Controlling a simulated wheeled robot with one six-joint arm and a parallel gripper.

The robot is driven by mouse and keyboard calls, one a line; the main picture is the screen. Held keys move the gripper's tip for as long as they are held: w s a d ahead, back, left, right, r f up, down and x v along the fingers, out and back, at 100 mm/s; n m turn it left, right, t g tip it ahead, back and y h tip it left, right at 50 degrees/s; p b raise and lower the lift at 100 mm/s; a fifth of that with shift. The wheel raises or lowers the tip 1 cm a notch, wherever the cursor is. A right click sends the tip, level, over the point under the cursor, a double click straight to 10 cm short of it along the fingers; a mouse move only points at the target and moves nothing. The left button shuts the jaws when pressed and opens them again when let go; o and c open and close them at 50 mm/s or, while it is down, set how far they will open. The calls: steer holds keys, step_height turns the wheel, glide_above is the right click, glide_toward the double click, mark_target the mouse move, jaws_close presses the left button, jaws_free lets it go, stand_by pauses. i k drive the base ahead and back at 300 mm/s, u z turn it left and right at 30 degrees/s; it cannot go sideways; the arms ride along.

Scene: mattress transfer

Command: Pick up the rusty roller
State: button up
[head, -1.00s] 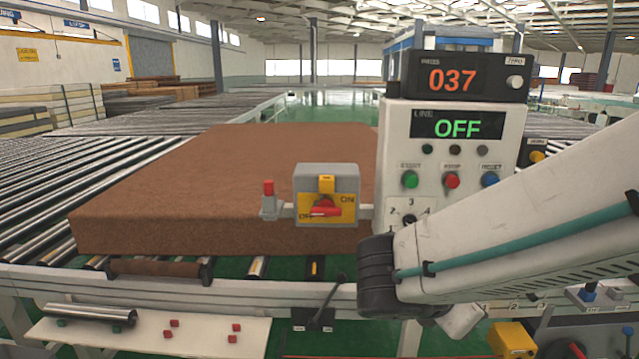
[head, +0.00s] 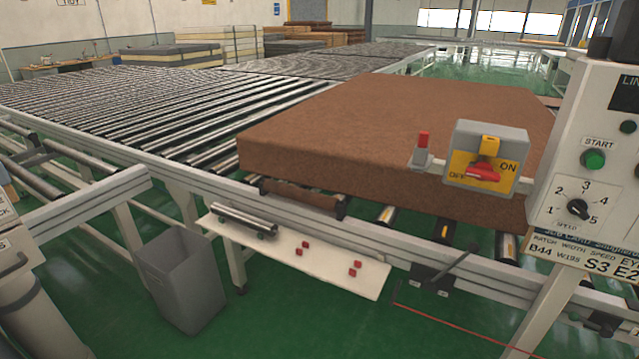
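The rusty roller (head: 301,196) is a short brown cylinder in the front edge of the conveyor frame, just below the near-left side of the brown mattress (head: 390,130). It lies between dark end brackets and nothing holds it from above. My gripper is not in view.
A grey bin (head: 180,280) stands on the green floor left of the shelf. Several small red blocks (head: 304,246) lie on the shelf. A switch box (head: 486,160) and a control panel (head: 585,170) stand at the right. A lever (head: 455,264) juts from the frame.

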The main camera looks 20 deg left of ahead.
mark_target(308, 197)
steer(key=u, duration=1.6)
steer(key=i, duration=0.55)
steer(key=u, duration=0.7)
steer(key=i, duration=1.25)
steer(key=z, duration=0.9)
steer(key=i, duration=0.3)
steer(key=z, duration=0.45)
